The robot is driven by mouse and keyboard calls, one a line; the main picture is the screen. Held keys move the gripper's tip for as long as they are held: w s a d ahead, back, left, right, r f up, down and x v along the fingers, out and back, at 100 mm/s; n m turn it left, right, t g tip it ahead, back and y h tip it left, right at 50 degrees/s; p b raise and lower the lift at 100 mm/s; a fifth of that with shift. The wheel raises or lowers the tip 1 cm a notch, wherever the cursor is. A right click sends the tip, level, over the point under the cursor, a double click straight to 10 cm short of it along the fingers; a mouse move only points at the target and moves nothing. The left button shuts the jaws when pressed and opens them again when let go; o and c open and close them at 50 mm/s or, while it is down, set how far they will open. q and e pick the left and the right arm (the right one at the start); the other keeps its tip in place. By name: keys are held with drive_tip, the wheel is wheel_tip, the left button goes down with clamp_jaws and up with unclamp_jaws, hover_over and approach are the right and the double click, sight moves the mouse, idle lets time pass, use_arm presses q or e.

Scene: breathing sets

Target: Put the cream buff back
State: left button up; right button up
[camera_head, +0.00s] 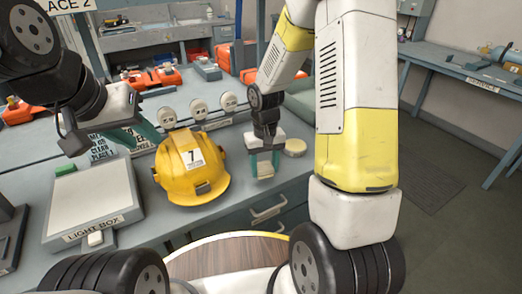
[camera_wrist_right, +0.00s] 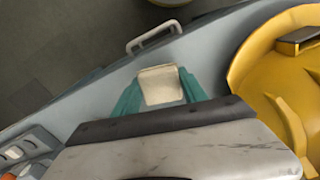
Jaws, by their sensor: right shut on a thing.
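The cream buff (camera_wrist_right: 161,86) is a small pale block between the teal fingers of my right gripper (camera_head: 264,163). My right gripper is shut on it, just right of the yellow helmet (camera_head: 180,185) marked 7, above the front part of the bench. The buff's lower end also shows in the head view (camera_head: 265,170). In the right wrist view the fingers grip it on both sides. My left gripper (camera_head: 136,136) is open and empty at the left, above the bench behind the light box (camera_head: 90,200).
A round cream disc (camera_head: 295,147) lies on the bench right of my right gripper. Several round pale-faced gauges stand behind the helmet. Orange cases (camera_head: 150,78) lie further back. A drawer handle (camera_head: 268,211) is on the bench front. Another bench (camera_head: 465,75) stands at the right.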

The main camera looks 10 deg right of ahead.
drive_tip(key=s+a+r+n, duration=0.2)
drive_tip(key=s+a, duration=0.2)
drive_tip(key=s, duration=0.1)
drive_tip(key=shift+n, duration=0.3)
drive_tip(key=w+d, duration=0.2)
drive_tip(key=w, duration=0.2)
drive_tip(key=w+d+f, duration=0.1)
drive_tip(key=w+d, duration=0.2)
drive_tip(key=w, duration=0.1)
drive_tip(key=w+d, duration=0.2)
drive_tip(key=w, duration=0.2)
drive_tip(key=shift+w+d+f, duration=0.15)
drive_tip(key=shift+w+d, duration=0.2)
drive_tip(key=shift+w, duration=0.05)
drive_tip(key=shift+w+d+f, duration=0.1)
drive_tip(key=shift+w+f, duration=0.1)
drive_tip(key=shift+f, duration=1.55)
drive_tip(key=shift+f, duration=0.1)
drive_tip(key=o, duration=1.3)
